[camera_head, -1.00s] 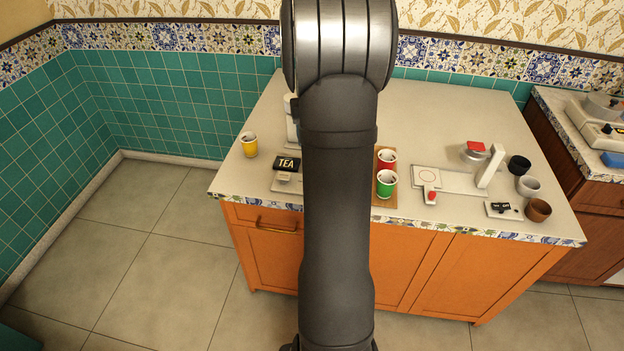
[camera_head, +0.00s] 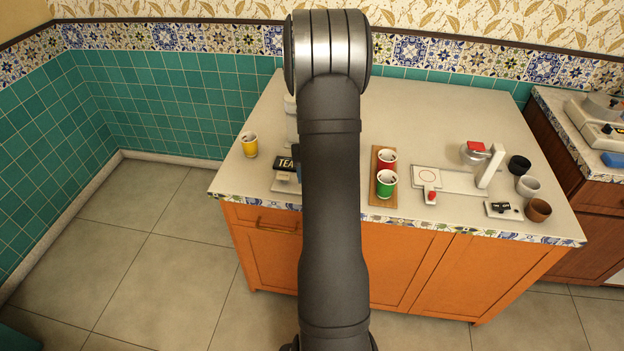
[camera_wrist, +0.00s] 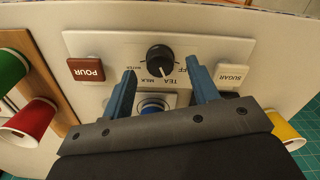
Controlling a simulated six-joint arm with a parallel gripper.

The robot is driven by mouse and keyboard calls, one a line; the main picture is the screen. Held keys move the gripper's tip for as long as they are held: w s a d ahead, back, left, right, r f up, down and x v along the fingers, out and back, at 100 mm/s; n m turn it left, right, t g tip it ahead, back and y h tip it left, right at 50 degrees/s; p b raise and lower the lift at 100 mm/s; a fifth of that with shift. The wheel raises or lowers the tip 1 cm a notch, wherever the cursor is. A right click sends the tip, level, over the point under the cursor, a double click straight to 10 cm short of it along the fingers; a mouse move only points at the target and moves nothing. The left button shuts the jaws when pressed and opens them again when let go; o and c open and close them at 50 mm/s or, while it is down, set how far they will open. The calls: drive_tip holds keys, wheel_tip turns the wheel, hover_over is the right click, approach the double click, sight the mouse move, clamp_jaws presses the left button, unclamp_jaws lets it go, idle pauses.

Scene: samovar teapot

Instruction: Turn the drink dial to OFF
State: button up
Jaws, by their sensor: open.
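The drink dial (camera_wrist: 160,56) is a round black knob on a pale panel (camera_wrist: 115,45) in the wrist view. Its light pointer mark faces the lower labels and looks closest to TEA. The MILK label is beside TEA, and the OFF label is to the right of the knob, partly covered by a finger. My gripper (camera_wrist: 162,68) is open, with one blue finger on either side of the knob's lower part and nothing held. Contact with the knob cannot be told. In the head view my arm hides the gripper and dial; part of the pale machine (camera_head: 290,122) shows beside it.
A POUR button (camera_wrist: 86,69) and a SUGAR button (camera_wrist: 233,74) flank the dial. Red (camera_head: 387,158) and green (camera_head: 386,184) cups stand on a wooden tray (camera_head: 376,201). A yellow cup (camera_head: 249,146) is at the left. Several other items stand at the counter's right.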

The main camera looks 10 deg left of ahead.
drive_tip(key=shift+f, duration=1.1)
drive_tip(key=c, duration=1)
drive_tip(key=n, duration=0.4)
drive_tip(key=shift+n, duration=0.4)
drive_tip(key=n, duration=0.4)
drive_tip(key=shift+r+n, duration=0.1)
drive_tip(key=shift+n, duration=0.3)
drive_tip(key=shift+o, duration=0.2)
drive_tip(key=shift+n, duration=0.3)
